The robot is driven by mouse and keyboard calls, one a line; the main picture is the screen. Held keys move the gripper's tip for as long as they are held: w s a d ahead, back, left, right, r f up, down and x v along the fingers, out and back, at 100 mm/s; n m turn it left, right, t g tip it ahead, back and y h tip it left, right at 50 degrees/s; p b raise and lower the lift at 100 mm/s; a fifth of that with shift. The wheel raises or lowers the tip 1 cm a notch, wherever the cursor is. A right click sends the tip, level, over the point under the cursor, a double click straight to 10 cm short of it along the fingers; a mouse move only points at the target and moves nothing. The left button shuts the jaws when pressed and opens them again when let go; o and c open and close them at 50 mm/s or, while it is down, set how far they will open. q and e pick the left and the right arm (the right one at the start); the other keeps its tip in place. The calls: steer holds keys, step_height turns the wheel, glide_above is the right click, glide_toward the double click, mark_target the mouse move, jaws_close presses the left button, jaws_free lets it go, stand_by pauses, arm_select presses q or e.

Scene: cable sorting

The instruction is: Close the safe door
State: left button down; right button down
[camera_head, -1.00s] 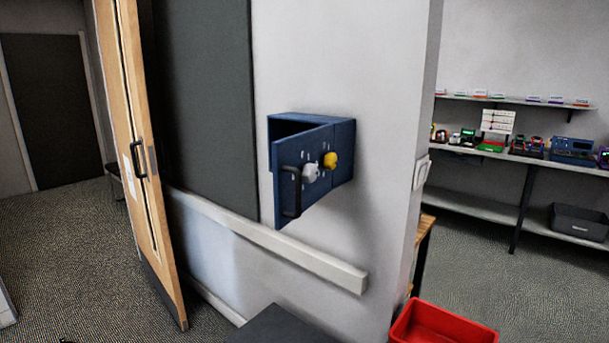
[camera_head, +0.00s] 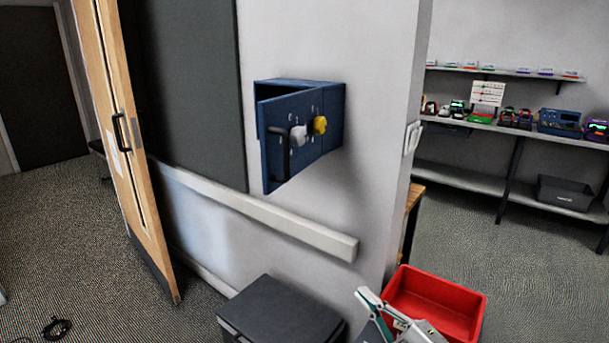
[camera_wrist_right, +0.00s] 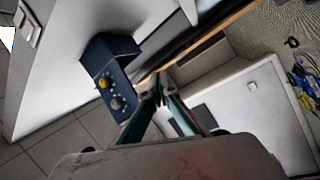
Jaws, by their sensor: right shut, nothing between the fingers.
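The blue safe (camera_head: 332,112) is fixed to the pale wall, in the upper middle of the head view. Its door (camera_head: 275,150) stands partly open, swung out from the box with a dark gap along the top. The door carries a black handle (camera_head: 287,155) and a white knob (camera_head: 298,136); a yellow knob (camera_head: 320,125) is beside them. The safe also shows in the right wrist view (camera_wrist_right: 105,55), left of the fingers. My right gripper (camera_head: 364,294) is low in the head view, below the safe and apart from it; its fingers (camera_wrist_right: 157,90) are shut and empty. My left gripper is out of view.
A black box (camera_head: 275,305) stands below the safe, with a red bin (camera_head: 440,295) to its right. A pale rail (camera_head: 260,212) runs along the wall under the safe. A wooden door (camera_head: 115,130) stands at left, shelves (camera_head: 480,125) at right.

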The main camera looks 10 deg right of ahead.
step_height(320, 180, up, 28)
steer(key=w+n+g+y+b, duration=0.1)
steer(key=n+g+y+b, duration=0.55)
steer(key=n, duration=2.55)
steer(key=g+y+p, duration=0.2)
steer(key=g+p, duration=0.2)
glide_toward(280, 160)
steer(key=s+a, duration=0.2)
steer(key=a, duration=0.2)
steer(key=shift+a+t, duration=0.25)
steer(key=shift+a, duration=0.2)
